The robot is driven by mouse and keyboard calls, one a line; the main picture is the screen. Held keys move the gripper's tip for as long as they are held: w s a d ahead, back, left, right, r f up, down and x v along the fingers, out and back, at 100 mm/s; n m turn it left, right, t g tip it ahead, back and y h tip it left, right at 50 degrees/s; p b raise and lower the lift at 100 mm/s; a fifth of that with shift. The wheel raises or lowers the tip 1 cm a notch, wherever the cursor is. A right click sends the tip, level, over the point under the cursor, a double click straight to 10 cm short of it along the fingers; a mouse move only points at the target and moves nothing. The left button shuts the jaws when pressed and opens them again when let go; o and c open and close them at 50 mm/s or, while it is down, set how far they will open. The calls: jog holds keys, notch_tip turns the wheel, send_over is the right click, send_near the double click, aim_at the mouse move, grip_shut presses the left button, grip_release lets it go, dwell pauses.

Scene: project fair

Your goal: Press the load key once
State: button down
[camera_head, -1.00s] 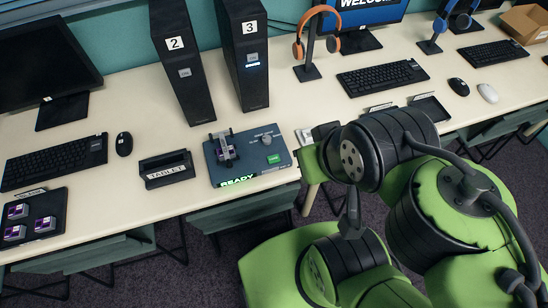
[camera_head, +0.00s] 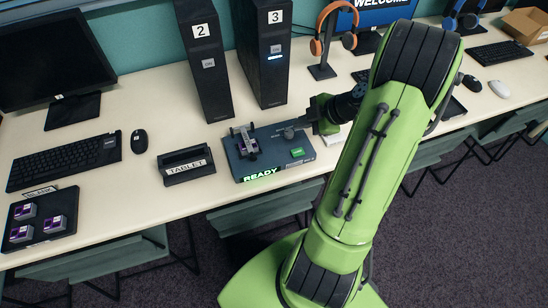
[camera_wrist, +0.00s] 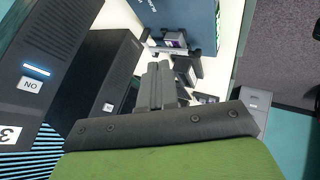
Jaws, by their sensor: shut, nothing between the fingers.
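The dark blue control box (camera_head: 268,163) stands near the front edge of the table. A green key (camera_head: 297,152) is on its right side, with lettering too small to read. A lit green READY display (camera_head: 261,175) is on its front, and a knob (camera_head: 289,133) sits behind the key. A clamp-like holder with a purple-labelled cartridge (camera_head: 244,145) is at its left. My gripper (camera_head: 296,121) is shut and empty near the box's back right corner, apart from the green key. In the wrist view its fingers (camera_wrist: 162,72) point towards the box (camera_wrist: 185,15); the key is not visible there.
Computer towers 2 (camera_head: 204,65) and 3 (camera_head: 264,60) stand behind the box. A TABLET holder (camera_head: 187,166) is to its left, and a tray (camera_head: 40,219) with several cartridges is farther left. An orange headset (camera_head: 334,28) hangs on a stand behind my gripper.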

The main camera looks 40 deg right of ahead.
aim_at(300, 154)
jog(key=shift+d+f+n+t, duration=0.3)
jog(key=shift+d+f, duration=0.15)
jog(key=shift+f, duration=0.25)
jog(key=shift+f, duration=0.1)
notch_tip(300, 154, down, 8)
jog(key=b, duration=0.5)
jog(key=shift+f+b, duration=0.2)
jog(key=shift+b, duration=0.2)
jog(key=shift+f, duration=0.15)
jog(key=shift+f+b, duration=0.15)
jog(key=shift+b, duration=0.35)
dwell(0.6)
jog(key=shift+f+b, duration=0.3)
jog(key=shift+b, duration=0.3)
jog(key=shift+f+b, duration=0.35)
jog(key=shift+b, duration=0.2)
dwell(0.4)
dwell(0.4)
jog(key=shift+r, duration=0.85)
